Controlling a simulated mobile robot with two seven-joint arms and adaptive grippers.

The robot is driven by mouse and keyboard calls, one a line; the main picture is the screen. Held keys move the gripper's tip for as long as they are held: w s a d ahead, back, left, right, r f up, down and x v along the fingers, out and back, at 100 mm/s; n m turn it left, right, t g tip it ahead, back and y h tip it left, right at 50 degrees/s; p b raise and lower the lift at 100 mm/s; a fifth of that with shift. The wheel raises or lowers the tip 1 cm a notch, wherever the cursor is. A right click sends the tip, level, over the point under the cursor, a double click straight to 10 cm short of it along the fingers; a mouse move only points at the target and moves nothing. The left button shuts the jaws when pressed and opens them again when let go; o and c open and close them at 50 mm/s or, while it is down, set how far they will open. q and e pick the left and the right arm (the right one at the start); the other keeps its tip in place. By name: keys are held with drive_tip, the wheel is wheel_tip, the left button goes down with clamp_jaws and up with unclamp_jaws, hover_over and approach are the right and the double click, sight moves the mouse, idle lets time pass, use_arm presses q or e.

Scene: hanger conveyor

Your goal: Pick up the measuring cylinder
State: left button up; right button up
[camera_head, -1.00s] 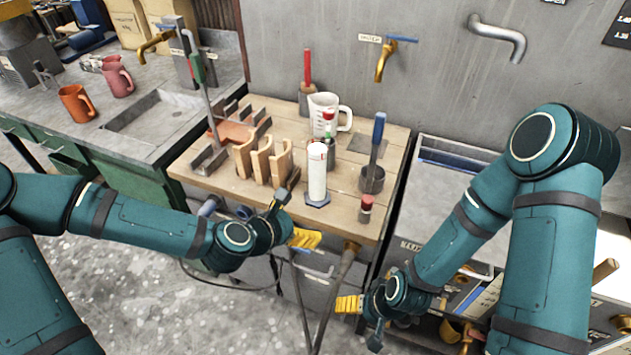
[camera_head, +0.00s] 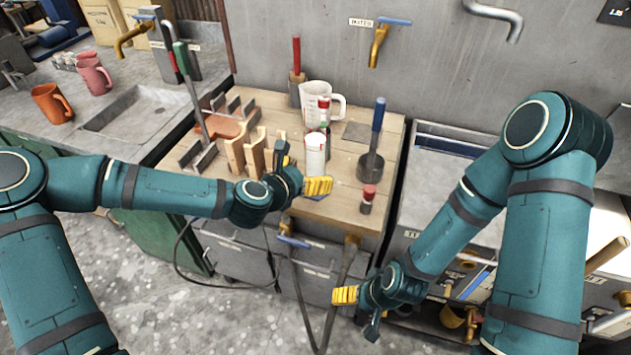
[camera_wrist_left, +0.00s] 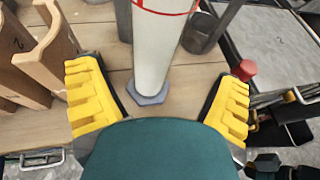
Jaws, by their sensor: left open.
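The measuring cylinder (camera_head: 315,152) is a white upright tube on a hexagonal grey-blue foot, standing on the wooden worktop (camera_head: 345,208). In the left wrist view the cylinder (camera_wrist_left: 158,52) has a red ring and stands between my finger pads, apart from both. My left gripper (camera_head: 302,171) is open and empty, just in front of the cylinder and hiding part of its lower end in the head view. It also shows in the left wrist view (camera_wrist_left: 160,102). My right gripper (camera_head: 358,312) is open and empty, low in front of the bench.
A wooden rack (camera_head: 250,152) stands left of the cylinder. A white jug (camera_head: 318,96) and a red-capped bottle stand behind it. A holder with a blue-handled tool (camera_head: 371,164) and a small red-topped item (camera_head: 367,200) are to the right. Taps project from the wall.

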sight(309, 169)
use_arm(q)
drive_tip(key=x, duration=0.3)
drive_tip(key=b+x, duration=0.1)
drive_tip(key=shift+w+a+f, duration=0.2)
drive_tip(key=shift+w+f, duration=0.2)
drive_tip(key=shift+w+d+f, duration=0.1)
drive_tip(key=shift+w+d, duration=0.1)
drive_tip(key=shift+w, duration=0.15)
drive_tip(key=c, duration=1.4)
